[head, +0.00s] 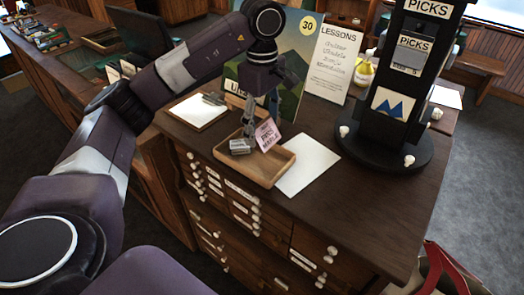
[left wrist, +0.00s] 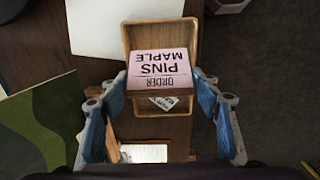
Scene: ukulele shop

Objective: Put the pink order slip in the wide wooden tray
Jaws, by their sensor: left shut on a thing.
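The pink order slip (head: 268,135) is held in my left gripper (head: 258,132), over the wide wooden tray (head: 275,176) on the dark cabinet top. In the left wrist view the slip (left wrist: 160,73) is between the two blue fingers of the left gripper (left wrist: 160,90), its printing upside down. It covers part of the tray (left wrist: 163,29) behind it. I cannot tell the exact gap between slip and tray floor. A small grey item (head: 240,146) shows at the tray's left end, partly hidden. My right gripper is not in view.
A white sheet (head: 307,165) lies right of the tray. A clipboard (head: 196,111) lies at the left. A mountain poster (head: 300,65), a lessons sign (head: 338,60) and a black picks stand (head: 397,120) are behind and right. The front right cabinet top (head: 365,200) is clear.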

